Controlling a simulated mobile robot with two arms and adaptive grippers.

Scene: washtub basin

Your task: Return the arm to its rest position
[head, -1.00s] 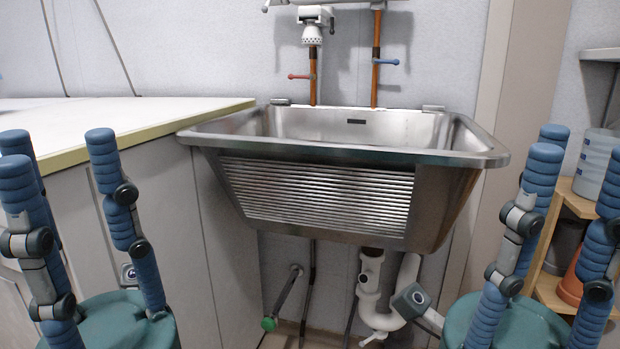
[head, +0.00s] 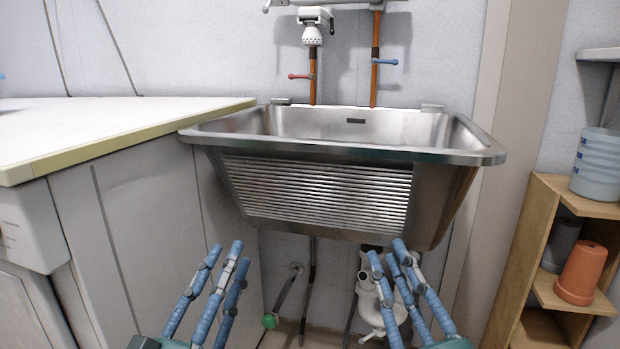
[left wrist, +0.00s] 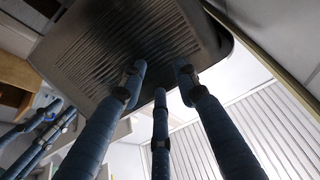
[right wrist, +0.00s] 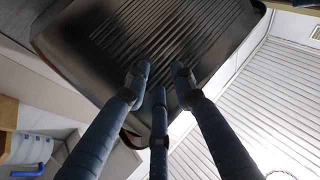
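My left gripper (head: 230,258) is low in the head view, in front of the cabinet and left of the sink's middle. Its blue segmented fingers point up, stand apart and hold nothing. My right gripper (head: 394,256) is low and right of the middle, in front of the drain pipe, also with its fingers apart and empty. In the left wrist view the three fingers (left wrist: 160,75) reach up with the sink's ribbed front behind them. The right wrist view shows the same of the right fingers (right wrist: 160,75). Both palms are mostly cut off at the head view's bottom edge.
The steel washtub sink (head: 452,156) hangs on the wall ahead, above both grippers. A counter (head: 110,118) over a cabinet (head: 150,190) stands at left. A wooden shelf (head: 528,230) with a terracotta pot (head: 581,272) and a light-blue bucket (head: 597,165) stands at right.

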